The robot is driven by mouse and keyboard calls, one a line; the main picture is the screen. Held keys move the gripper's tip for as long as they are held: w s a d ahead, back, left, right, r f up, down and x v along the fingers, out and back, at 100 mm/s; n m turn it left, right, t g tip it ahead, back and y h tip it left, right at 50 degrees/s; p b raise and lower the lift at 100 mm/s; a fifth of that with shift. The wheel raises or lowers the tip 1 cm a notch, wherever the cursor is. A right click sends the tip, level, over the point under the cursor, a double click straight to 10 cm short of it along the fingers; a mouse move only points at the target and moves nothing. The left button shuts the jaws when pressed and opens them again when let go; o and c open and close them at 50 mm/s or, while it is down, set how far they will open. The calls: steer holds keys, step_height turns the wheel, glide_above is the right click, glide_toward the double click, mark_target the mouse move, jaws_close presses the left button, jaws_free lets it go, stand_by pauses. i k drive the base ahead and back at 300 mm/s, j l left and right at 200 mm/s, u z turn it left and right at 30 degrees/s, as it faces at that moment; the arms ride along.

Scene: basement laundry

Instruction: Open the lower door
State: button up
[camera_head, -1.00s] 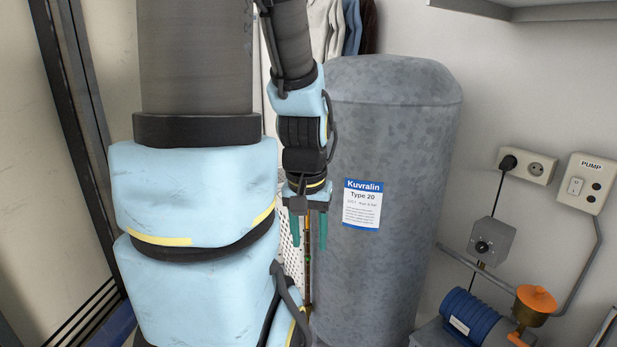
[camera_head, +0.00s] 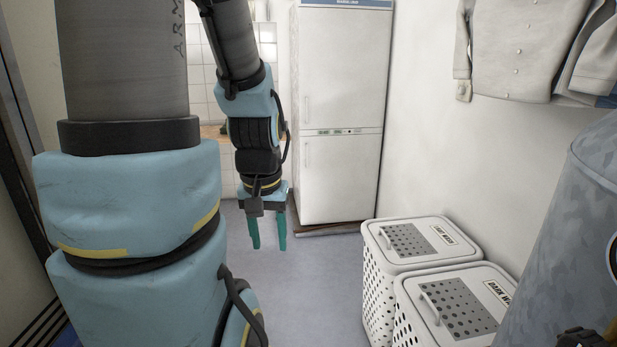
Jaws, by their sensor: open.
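A tall white fridge-freezer stands at the far end of the room. It has an upper door (camera_head: 345,68) and a lower door (camera_head: 338,178), with a dark-marked control strip (camera_head: 340,132) between them. The lower door looks shut, and a slim vertical handle (camera_head: 307,152) runs near its left edge. My gripper (camera_head: 269,242) hangs pointing down in front of me, its two green fingers apart and empty. In the picture it is left of the lower door, and it is well nearer to me than the fridge.
Two white lidded laundry hampers (camera_head: 408,240) (camera_head: 462,306) stand along the right wall. A grey metal tank (camera_head: 575,230) is at the right edge. Shirts (camera_head: 510,50) hang at upper right. Grey floor (camera_head: 310,290) is clear ahead.

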mark_target(338, 174)
steer(key=i+z, duration=0.1)
steer(key=i, duration=0.35)
steer(key=i+j+z, duration=0.15)
steer(key=i, duration=0.3)
steer(key=i+j+z, duration=0.1)
steer(key=i, duration=0.4)
steer(key=i+j+z, duration=0.1)
steer(key=i, duration=0.35)
steer(key=i+j+z, duration=0.15)
steer(key=i, duration=0.15)
steer(key=i+z, duration=0.15)
steer(key=i, duration=0.2)
steer(key=i+u, duration=0.15)
steer(key=u, duration=0.35)
steer(key=i+u, duration=0.1)
steer(key=u, duration=1.25)
